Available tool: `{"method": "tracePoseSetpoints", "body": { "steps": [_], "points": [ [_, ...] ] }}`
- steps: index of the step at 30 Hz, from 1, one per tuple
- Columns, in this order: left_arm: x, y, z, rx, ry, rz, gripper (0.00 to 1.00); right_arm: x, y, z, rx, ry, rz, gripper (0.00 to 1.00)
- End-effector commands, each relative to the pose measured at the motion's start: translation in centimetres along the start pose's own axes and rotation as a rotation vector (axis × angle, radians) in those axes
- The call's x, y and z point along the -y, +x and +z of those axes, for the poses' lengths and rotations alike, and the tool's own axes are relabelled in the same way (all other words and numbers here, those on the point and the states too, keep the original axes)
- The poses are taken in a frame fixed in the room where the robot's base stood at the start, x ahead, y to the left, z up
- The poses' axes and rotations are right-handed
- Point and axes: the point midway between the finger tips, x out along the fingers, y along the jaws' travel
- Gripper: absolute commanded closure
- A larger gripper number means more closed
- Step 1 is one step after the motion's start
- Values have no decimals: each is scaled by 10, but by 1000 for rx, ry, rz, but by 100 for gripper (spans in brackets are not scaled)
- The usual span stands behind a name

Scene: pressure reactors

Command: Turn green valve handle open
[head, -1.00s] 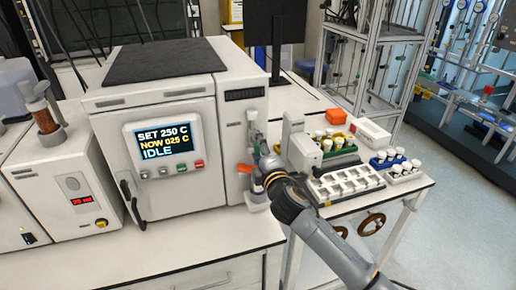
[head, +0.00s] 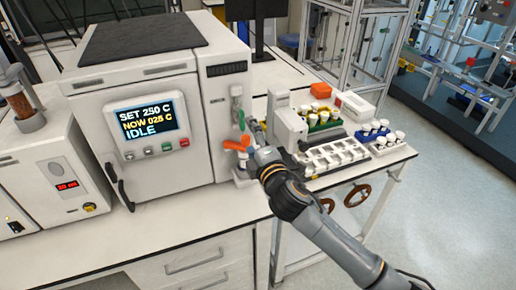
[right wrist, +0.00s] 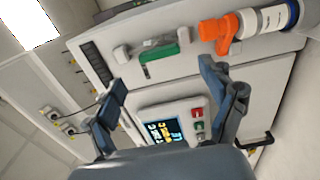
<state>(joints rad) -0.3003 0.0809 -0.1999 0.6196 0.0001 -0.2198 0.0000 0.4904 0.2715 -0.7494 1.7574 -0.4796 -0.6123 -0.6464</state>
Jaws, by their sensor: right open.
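The green valve handle (head: 242,120) is on the right part of the white reactor's front, above an orange valve handle (head: 237,144). In the right wrist view the green handle (right wrist: 160,52) lies beyond the fingertips, in the gap between them, and the orange handle (right wrist: 219,32) is to its right. My right gripper (head: 253,130) is close to both handles in the head view. Its fingers (right wrist: 166,88) are spread with nothing between them, apart from the green handle. My left gripper is not in view.
The reactor (head: 150,100) shows SET 250 C, NOW 025 C and IDLE. Right of my arm, a side table holds a vial rack (head: 331,157) and several white-capped vials. A white unit (head: 60,175) stands left of the reactor. The counter front is clear.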

Motion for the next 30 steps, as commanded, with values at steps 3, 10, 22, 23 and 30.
{"method": "tracePoseSetpoints", "body": {
  "steps": [3, 10, 22, 23, 30],
  "points": [
    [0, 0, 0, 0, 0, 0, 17, 1, -24, 0, -1, 1, -1, 17],
    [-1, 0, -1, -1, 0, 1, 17, 0, -51, 0, 0, -1, 0, 17],
    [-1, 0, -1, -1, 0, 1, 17, 0, -56, 0, 0, -1, 0, 17],
    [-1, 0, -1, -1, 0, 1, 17, 0, -56, 0, 0, -1, 0, 17],
    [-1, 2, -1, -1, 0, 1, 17, 19, -53, 5, 11, 24, -32, 17]
  ]
}}
